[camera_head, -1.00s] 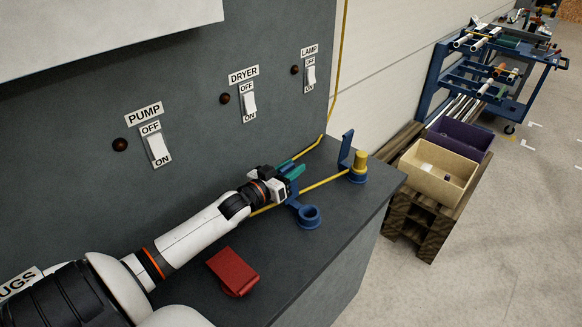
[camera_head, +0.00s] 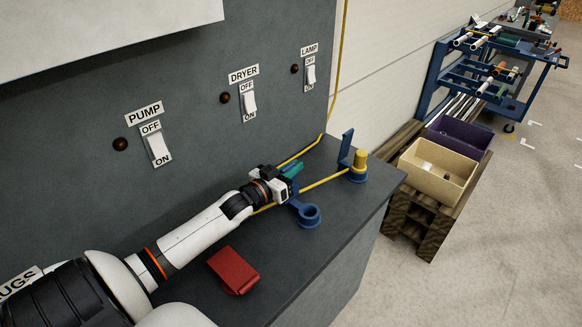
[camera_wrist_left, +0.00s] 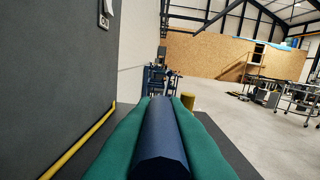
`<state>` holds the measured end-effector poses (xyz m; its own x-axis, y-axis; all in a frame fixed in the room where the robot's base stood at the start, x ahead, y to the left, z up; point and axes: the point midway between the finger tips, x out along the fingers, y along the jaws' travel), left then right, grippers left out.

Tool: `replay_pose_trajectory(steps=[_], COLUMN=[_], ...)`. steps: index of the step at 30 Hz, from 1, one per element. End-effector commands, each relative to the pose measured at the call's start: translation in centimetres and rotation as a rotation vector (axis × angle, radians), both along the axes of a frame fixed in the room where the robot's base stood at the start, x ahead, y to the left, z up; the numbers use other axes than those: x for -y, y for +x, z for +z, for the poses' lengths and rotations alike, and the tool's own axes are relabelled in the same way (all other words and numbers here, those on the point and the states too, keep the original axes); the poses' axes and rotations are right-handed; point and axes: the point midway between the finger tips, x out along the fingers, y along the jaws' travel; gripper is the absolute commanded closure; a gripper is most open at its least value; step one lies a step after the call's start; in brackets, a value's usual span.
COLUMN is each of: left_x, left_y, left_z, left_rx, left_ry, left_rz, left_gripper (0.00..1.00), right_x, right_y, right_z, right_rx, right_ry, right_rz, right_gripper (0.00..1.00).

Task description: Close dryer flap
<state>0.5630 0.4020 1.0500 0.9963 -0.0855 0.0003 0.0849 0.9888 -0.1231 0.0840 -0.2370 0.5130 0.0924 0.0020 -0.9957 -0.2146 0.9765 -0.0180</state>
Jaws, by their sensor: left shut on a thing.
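A blue round socket (camera_head: 308,215) with an open, empty ring stands on the grey bench top. A blue flap piece rises from its left side toward my left gripper (camera_head: 293,173). The gripper's green fingers are shut on the flap. In the left wrist view the dark blue flap (camera_wrist_left: 163,140) fills the gap between the green fingers, and its far end is hard to make out. The flap stands up, away from the ring, which is uncovered. No label shows on this socket; a DRYER label (camera_head: 243,74) is on the wall panel above. My right gripper is out of view.
A second blue socket (camera_head: 357,178) holds a yellow plug (camera_head: 360,161), with its own blue flap (camera_head: 346,148) upright behind it. A yellow cable (camera_head: 325,183) runs toward my gripper. A red block (camera_head: 233,271) lies near the front edge. Bench top right of the ring is clear.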

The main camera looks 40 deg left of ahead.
Motion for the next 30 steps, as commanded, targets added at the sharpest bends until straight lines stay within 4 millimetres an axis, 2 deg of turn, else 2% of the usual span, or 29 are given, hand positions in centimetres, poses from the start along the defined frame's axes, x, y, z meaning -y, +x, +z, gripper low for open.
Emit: replay_pose_trajectory(steps=[9,18,30], left_x=[2.0,4.0,5.1], left_y=[-0.2,-0.3,-0.4], left_z=[0.2,-0.3,-0.7], left_rx=[0.018,0.035,0.047], left_ry=[0.206,0.417,0.558], left_rz=[0.0,0.0,0.0], left_gripper=[1.0,1.0,1.0], right_x=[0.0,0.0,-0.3], right_y=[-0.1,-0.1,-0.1], right_z=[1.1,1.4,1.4], right_rx=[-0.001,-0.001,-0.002], right_ry=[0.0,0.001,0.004], right_rz=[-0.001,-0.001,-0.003], right_gripper=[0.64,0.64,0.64])
